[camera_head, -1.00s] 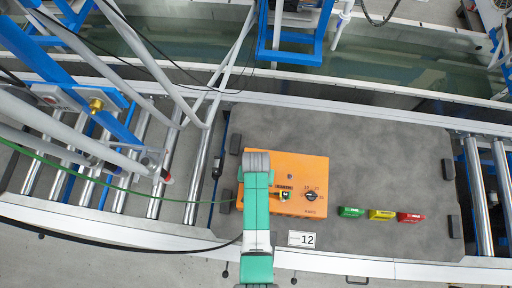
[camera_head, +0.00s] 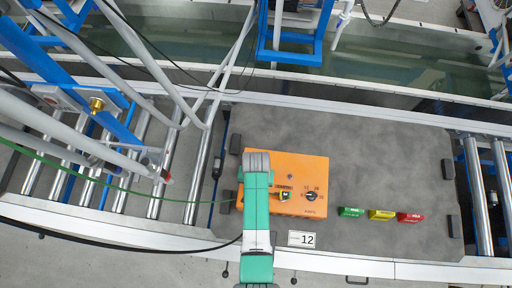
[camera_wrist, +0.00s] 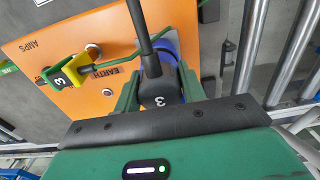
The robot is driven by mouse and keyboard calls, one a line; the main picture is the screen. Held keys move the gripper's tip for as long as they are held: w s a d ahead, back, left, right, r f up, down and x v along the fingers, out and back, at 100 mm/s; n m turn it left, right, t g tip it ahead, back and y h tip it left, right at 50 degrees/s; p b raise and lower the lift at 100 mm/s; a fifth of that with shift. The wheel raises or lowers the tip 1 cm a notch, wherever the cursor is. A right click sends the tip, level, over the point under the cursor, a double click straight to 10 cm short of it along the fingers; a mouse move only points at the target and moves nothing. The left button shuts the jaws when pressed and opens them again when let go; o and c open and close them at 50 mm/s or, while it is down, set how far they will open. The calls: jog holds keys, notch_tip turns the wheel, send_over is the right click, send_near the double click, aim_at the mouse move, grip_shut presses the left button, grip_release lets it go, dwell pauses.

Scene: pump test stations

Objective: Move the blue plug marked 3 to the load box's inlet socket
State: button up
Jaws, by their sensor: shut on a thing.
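My gripper (camera_wrist: 158,88) is shut on a dark plug body marked 3 (camera_wrist: 161,101), with a blue round part (camera_wrist: 168,52) just beyond it and a dark cable rising from it. The orange load box (camera_head: 309,172) lies under and beside my gripper and also shows in the wrist view (camera_wrist: 115,28). The inlet socket is hidden behind the plug and fingers, so I cannot tell whether the plug is seated. A yellow-green plug marked 3 (camera_wrist: 66,74) sits on the box by the EARTH label. In the head view, my arm hides the held plug.
Green (camera_head: 350,212), yellow (camera_head: 381,214) and red (camera_head: 410,217) blocks lie on the grey mat (camera_head: 385,165) right of the box. A card marked 12 (camera_head: 301,239) lies at the front edge. Metal rollers (camera_head: 198,165) flank the mat. The mat's right side is mostly clear.

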jog(key=shift+f+b, duration=0.35)
jog(key=shift+f, duration=0.1)
jog(key=o, duration=1.4)
notch_tip(320, 180, up, 8)
jog(key=shift+f+p, duration=0.1)
jog(key=shift+p, duration=0.65)
